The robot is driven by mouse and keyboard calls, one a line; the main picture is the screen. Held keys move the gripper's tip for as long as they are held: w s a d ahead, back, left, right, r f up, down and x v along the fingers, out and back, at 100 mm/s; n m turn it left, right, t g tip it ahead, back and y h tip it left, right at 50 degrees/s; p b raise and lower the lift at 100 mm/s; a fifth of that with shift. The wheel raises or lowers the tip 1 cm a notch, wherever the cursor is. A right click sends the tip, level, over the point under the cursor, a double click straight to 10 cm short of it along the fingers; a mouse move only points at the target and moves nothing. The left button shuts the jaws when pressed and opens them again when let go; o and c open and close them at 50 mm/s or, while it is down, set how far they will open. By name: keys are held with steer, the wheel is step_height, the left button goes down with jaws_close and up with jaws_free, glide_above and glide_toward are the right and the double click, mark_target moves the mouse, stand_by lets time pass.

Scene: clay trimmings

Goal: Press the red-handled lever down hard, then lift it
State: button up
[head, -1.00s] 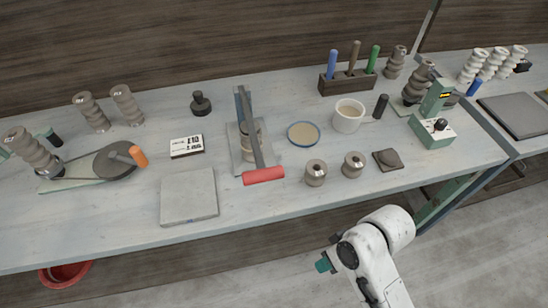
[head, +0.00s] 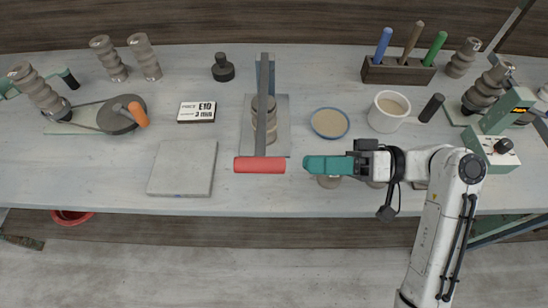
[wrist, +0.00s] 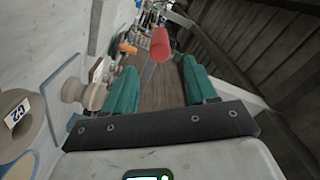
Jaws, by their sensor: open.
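The lever is a grey bar (head: 262,100) on a metal base plate (head: 283,112), ending in a red handle (head: 260,165) toward the front of the bench. Its bar passes over a ridged grey clay piece (head: 271,121). My gripper (head: 308,165) is just right of the red handle, with a small gap between them. In the wrist view, its two green fingers (wrist: 158,68) are open and empty. The red handle (wrist: 160,44) shows ahead of them, between the fingertips in the picture. The far ends of the fingers overlap closely in the head view.
My arm partly hides grey clay cylinders (head: 329,182) on the bench (head: 110,185). A tan-filled dish (head: 330,123) and a white mug (head: 388,111) stand behind my gripper. A grey slab (head: 182,168) lies left of the handle. The bench's front edge is clear there.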

mark_target(262, 165)
steer(key=a+p, duration=0.2)
steer(key=a, duration=0.8)
steer(key=shift+w+a, duration=0.15)
steer(key=shift+a, duration=0.1)
steer(key=shift+c, duration=0.3)
jaws_close()
